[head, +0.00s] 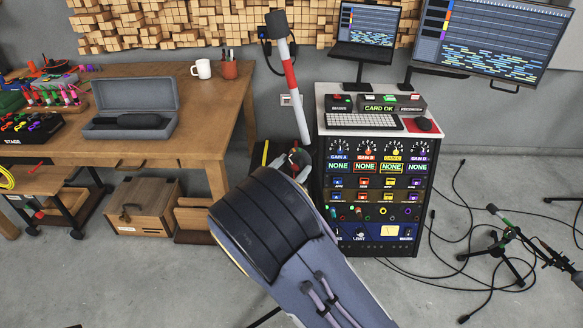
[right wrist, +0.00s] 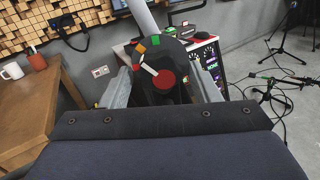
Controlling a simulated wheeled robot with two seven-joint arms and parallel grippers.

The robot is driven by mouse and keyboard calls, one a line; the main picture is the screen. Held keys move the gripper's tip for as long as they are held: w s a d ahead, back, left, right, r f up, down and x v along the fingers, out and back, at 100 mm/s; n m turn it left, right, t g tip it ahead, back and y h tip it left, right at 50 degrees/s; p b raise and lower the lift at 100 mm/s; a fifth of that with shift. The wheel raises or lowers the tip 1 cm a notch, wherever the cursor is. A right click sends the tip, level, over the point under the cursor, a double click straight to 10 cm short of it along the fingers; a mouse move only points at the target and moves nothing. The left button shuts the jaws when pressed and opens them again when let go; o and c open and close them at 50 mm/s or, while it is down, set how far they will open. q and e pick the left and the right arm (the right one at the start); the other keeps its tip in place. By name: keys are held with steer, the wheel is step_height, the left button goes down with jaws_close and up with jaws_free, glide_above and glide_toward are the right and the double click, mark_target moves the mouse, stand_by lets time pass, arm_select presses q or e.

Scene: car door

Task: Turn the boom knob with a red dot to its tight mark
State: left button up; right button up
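The boom (head: 300,100) is a grey pole with a red band and a dark microphone-like head, leaning slightly beside the rack. The boom knob (right wrist: 165,80) shows in the right wrist view as a dark part with a red dot and a white pointer aimed up-left. Orange (right wrist: 140,50) and green (right wrist: 156,41) marks sit on the dark disc behind it. My right gripper (right wrist: 162,72) is open, one finger on each side of the knob, with gaps visible. In the head view my right gripper (head: 298,160) is mostly hidden by my arm. My left gripper is not in view.
An equipment rack (head: 372,265) with keyboard and screens stands right of the boom. A wooden table (head: 190,90) with a grey case (head: 130,105) and mugs is at left. Cables and a small tripod stand (head: 500,245) lie on the right floor.

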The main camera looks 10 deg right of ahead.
steer(key=c, duration=0.8)
steer(key=shift+o, duration=0.2)
steer(key=shift+f+m+b, duration=0.2)
steer(key=shift+m+b, duration=0.9)
steer(key=shift+b, duration=0.3)
steer(key=m+b, duration=0.2)
steer(key=shift+b, duration=0.35)
steer(key=shift+r+m+b, duration=0.15)
steer(key=shift+m+b, duration=1.7)
steer(key=shift+m, duration=0.15)
steer(key=o, duration=1)
steer(key=shift+c, duration=0.2)
steer(key=shift+r, duration=0.1)
